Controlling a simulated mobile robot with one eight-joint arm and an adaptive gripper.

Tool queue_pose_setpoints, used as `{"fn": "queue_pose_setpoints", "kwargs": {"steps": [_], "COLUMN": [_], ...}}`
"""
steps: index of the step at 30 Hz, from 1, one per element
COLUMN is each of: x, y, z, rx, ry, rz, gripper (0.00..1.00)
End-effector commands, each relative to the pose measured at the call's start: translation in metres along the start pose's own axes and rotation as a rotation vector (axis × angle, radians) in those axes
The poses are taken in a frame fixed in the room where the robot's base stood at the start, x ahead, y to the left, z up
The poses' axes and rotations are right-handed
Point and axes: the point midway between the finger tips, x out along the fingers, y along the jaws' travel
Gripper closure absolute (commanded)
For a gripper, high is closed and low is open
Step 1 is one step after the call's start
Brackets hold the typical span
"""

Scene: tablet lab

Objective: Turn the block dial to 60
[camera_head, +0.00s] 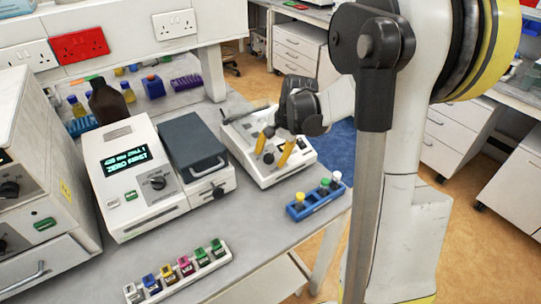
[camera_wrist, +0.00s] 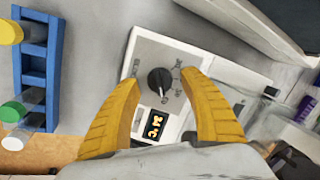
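The white block unit (camera_head: 298,159) stands on the bench, right of the grey-lidded device. In the wrist view its panel (camera_wrist: 145,52) carries a black round dial (camera_wrist: 160,81) with a small light pointer mark and printed labels too small to read surely. A small display (camera_wrist: 154,124) beside the dial shows 24 °C. My gripper (camera_head: 273,151) is over this unit, with yellow fingers pointing down. In the wrist view my gripper (camera_wrist: 160,79) is open, with its fingertips spread on either side of the dial. I cannot tell their height above the panel, and no contact shows.
A blue rack (camera_head: 318,201) with capped vials stands right of the unit. The grey-lidded device (camera_head: 193,139) and a white instrument with a green display (camera_head: 127,160) stand left. A white rack (camera_head: 178,273) of coloured vials lies in front. Bare bench lies between.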

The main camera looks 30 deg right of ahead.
Motion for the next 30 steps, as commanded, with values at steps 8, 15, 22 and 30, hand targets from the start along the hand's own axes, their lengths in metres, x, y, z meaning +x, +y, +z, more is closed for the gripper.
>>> {"fn": "queue_pose_setpoints", "kwargs": {"steps": [8, 15, 22, 30], "x": [-0.001, -0.029, -0.081, -0.117], "y": [0.0, 0.0, 0.0, 0.0], "z": [0.0, 0.0, 0.0, 0.0], "rx": [0.0, 0.002, 0.001, 0.0], "ry": [0.0, 0.0, -0.001, 0.0], "rz": [0.0, 0.0, 0.0, 0.0], "gripper": [0.47, 0.47, 0.47, 0.47]}}
